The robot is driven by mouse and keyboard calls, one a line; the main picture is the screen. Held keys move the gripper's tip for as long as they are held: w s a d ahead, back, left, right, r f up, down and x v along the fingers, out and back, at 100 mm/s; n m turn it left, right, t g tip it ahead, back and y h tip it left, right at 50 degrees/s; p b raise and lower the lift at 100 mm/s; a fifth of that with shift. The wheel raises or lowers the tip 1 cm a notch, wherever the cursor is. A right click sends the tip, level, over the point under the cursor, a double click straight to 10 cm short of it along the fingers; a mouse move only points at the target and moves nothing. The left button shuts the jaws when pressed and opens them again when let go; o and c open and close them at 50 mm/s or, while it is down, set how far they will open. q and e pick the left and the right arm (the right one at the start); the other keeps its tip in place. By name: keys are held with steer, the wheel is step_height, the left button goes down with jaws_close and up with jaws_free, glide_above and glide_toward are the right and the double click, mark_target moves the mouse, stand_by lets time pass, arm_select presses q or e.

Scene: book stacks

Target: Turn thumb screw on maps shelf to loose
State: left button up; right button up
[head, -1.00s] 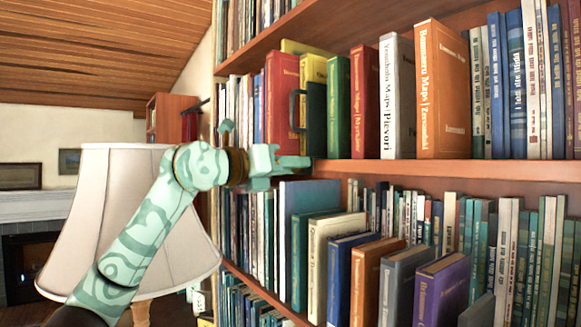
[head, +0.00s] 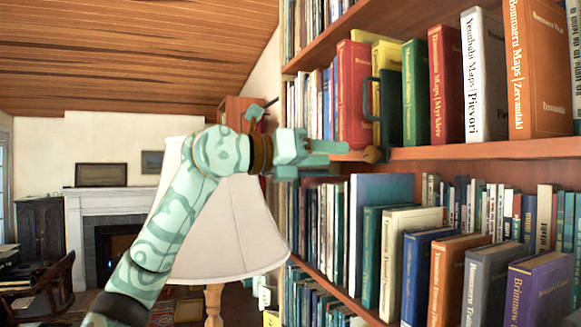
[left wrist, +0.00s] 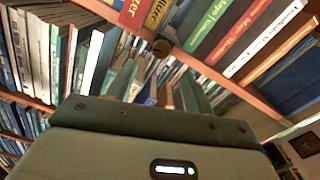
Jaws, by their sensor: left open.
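The thumb screw (head: 374,155) is a small brass knob at the front edge of the maps shelf (head: 440,152), just below a dark green bookend (head: 391,105). It also shows in the left wrist view as a round brass knob (left wrist: 162,47) beyond my fingers. My left gripper (head: 338,153) is open and empty. In the head view its fingertips point right, at the knob, with a small gap to its left. In the left wrist view the fingers (left wrist: 156,88) are apart, with the knob ahead of them. My right gripper is not in view.
Upright books, including a red book (head: 354,95) and an orange book (head: 538,70), stand on the maps shelf. The shelf below holds many books, some jutting forward. A lamp (head: 225,235) stands behind my left arm. Free room lies left, towards a fireplace (head: 115,240).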

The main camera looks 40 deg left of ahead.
arm_select(q)
steer(key=b+v, duration=0.1)
steer(key=v, duration=0.6)
steer(key=shift+s+b, duration=0.3)
steer(key=shift+b, duration=0.05)
steer(key=shift+a, duration=0.1)
